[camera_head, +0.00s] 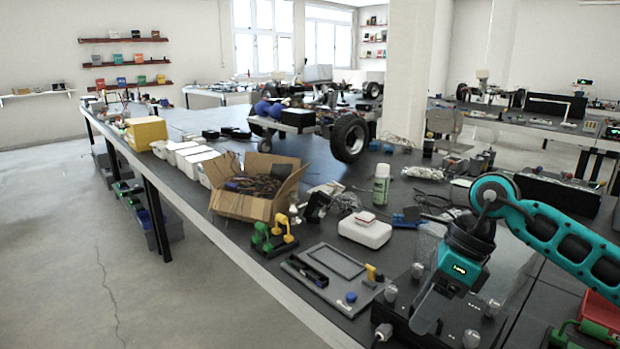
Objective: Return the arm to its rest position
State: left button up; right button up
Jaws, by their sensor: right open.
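My right arm (545,228), teal and black, comes in from the right edge. It bends at a raised joint and reaches down over the front right of the dark table (215,212). My right gripper (430,316) is open, with its pale grey fingers low over a black base plate with knobs (400,318). I see nothing held between the fingers. Whether the fingertips touch the plate, I cannot tell. My left arm and left gripper are not in view.
Near the arm are a grey tray (301,269) with tools, a white box (365,232), a spray can (381,186) and a red bin (600,312). An open cardboard box (240,207) and a wheeled chassis (299,118) stand farther back. Floor at left is clear.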

jog(key=s+a+r+m+t+y, duration=0.1)
jog(key=s+a+m+y, duration=0.25)
jog(key=a+y, duration=0.45)
jog(key=s+a+r+m+t+y, duration=0.1)
jog(key=s+a+m+y, duration=0.1)
jog(key=a+m+y, duration=0.55)
jog(key=w+d+f+m+t+h+p, duration=0.1)
jog(key=d+f+m+t+h, duration=0.15)
jog(key=m+t+h, duration=0.4)
jog(key=w+d+f+m+t+h, duration=0.15)
jog(key=f+m+t, duration=0.25)
jog(key=m, duration=0.6)
jog(key=d+f+m+t+h+p, duration=0.1)
jog(key=d+f+m+t+h, duration=0.25)
jog(key=m+t, duration=0.35)
jog(key=s+d+f+m+g+h, duration=0.3)
jog(key=s+f+m+g, duration=0.1)
jog(key=f, duration=0.4)
jog(key=s+d+f+m+g+h, duration=0.3)
jog(key=s+f+m+g, duration=0.1)
jog(key=s+f+m, duration=0.3)
jog(key=shift+s+d+f+h, duration=0.35)
jog(key=shift+s+f, duration=0.3)
jog(key=shift+s, duration=0.25)
